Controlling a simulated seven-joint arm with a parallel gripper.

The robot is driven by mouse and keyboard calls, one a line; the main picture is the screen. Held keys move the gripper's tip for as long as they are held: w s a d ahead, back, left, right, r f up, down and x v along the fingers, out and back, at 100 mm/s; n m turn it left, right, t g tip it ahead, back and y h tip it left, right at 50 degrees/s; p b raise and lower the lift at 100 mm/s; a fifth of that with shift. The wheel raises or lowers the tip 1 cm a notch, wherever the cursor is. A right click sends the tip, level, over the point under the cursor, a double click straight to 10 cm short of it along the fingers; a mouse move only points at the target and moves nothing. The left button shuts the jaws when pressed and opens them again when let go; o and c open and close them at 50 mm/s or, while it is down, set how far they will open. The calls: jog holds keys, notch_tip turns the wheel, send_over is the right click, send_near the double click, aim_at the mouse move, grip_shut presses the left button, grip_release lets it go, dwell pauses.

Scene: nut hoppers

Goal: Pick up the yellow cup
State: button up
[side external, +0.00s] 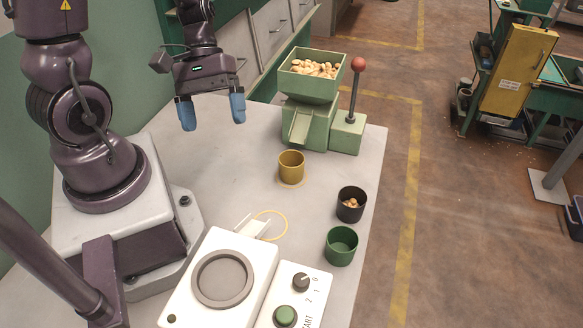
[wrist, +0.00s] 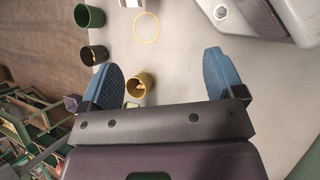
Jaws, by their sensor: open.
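The yellow cup (side external: 291,168) stands upright on the light table, in front of the hopper's base. It also shows in the wrist view (wrist: 140,86), close beside the left finger and near the gap between the fingers. I cannot clearly tell what is inside it. My gripper (side external: 212,112) is open, with blue fingertips, raised above the table to the left of the cup. Nothing is between its fingers, and it is apart from the cup.
A green hopper (side external: 311,83) of nuts with a red-knobbed lever (side external: 353,90) stands behind the cup. A dark cup (side external: 351,205) holding nuts and a green cup (side external: 341,246) stand nearer the right edge. A white scale (side external: 221,279) and control box (side external: 293,296) are in front.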

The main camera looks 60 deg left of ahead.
aim_at(292, 168)
jog(key=a+f+n+t, duration=0.1)
jog(key=f+n+t, duration=0.2)
jog(key=f+n, duration=0.1)
jog(key=w+a+f+n+t+h, duration=0.1)
jog(key=f+n+t, duration=0.3)
jog(key=n, duration=0.3)
jog(key=f+n+t+h, duration=0.1)
jog(key=f+n+t, duration=0.2)
jog(key=f+n, duration=0.2)
jog(key=shift+w+a+f+n+t, duration=0.1)
jog(key=shift+w+a+n+t, duration=0.3)
jog(key=shift+n, duration=0.2)
jog(key=shift+w+a+f+n+t+y, duration=0.1)
jog(key=shift+w+a+n+t+y, duration=0.15)
jog(key=shift+w+a+t+y, duration=0.25)
jog(key=shift+w+a+f+n+t+y, duration=0.1)
jog(key=shift+w+a+n+t+y, duration=0.2)
jog(key=shift+a, duration=0.4)
jog(key=shift+w+a, duration=0.15)
jog(key=shift+w, duration=0.2)
jog(key=x, duration=0.7)
jog(key=shift+w+r, duration=0.1)
jog(key=shift+w, duration=0.1)
jog(key=shift+d+r+x, duration=0.15)
jog(key=shift+r+x, duration=0.05)
jog(key=shift+x, duration=1.15)
jog(key=shift+d+r+x, duration=0.1)
jog(key=shift+r+x, duration=0.05)
jog(key=shift+x, duration=1.25)
jog(key=shift+c, duration=0.5)
